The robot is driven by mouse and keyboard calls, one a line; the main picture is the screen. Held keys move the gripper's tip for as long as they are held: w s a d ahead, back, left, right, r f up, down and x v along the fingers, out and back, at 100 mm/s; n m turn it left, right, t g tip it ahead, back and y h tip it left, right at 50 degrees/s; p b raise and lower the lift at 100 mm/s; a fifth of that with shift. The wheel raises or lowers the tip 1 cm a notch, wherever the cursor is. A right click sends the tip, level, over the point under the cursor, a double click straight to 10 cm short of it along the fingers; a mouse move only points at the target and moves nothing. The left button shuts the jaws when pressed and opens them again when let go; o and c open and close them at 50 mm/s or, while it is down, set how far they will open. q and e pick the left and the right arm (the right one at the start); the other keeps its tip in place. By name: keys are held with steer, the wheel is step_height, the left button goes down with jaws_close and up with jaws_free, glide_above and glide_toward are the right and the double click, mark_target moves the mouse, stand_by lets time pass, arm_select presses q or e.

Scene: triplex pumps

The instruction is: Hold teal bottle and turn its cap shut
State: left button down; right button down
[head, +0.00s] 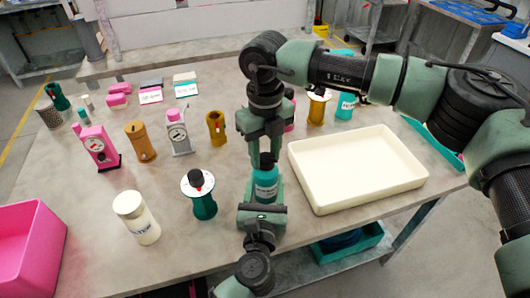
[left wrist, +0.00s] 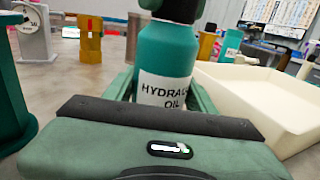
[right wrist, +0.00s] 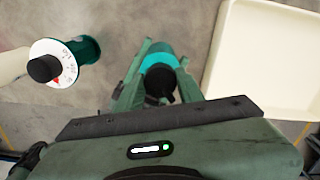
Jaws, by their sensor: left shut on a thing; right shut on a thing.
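The teal bottle (head: 266,184) stands upright near the front middle of the table. Its white label reads "HYDRAULIC OIL" in part in the left wrist view (left wrist: 166,88). My left gripper (head: 263,200) is shut around the bottle's body from the front. My right gripper (head: 266,150) comes down from above and is shut on the dark cap (head: 267,160) at the top of the bottle. In the right wrist view the teal bottle (right wrist: 158,62) shows between the right fingers, which partly hide the cap. I cannot tell how far the cap is turned.
A cream tray (head: 400,183) stands close at right. A dark green flanged part with a dial (head: 204,206) and a white bottle (head: 137,218) stand at left. A pink bin (head: 28,245) is at far left. Gauges and cylinders stand behind; the table between them is partly free.

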mark_target(266, 156)
steer(key=m, duration=0.3)
steer(key=shift+w+m, duration=0.1)
steer(key=shift+m, duration=0.2)
steer(key=shift+d+m, duration=0.1)
steer(key=shift+m, duration=1.7)
steer(key=shift+r, duration=0.1)
steer(key=c, duration=0.9)
jaws_free()
step_height(266, 156, up, 12)
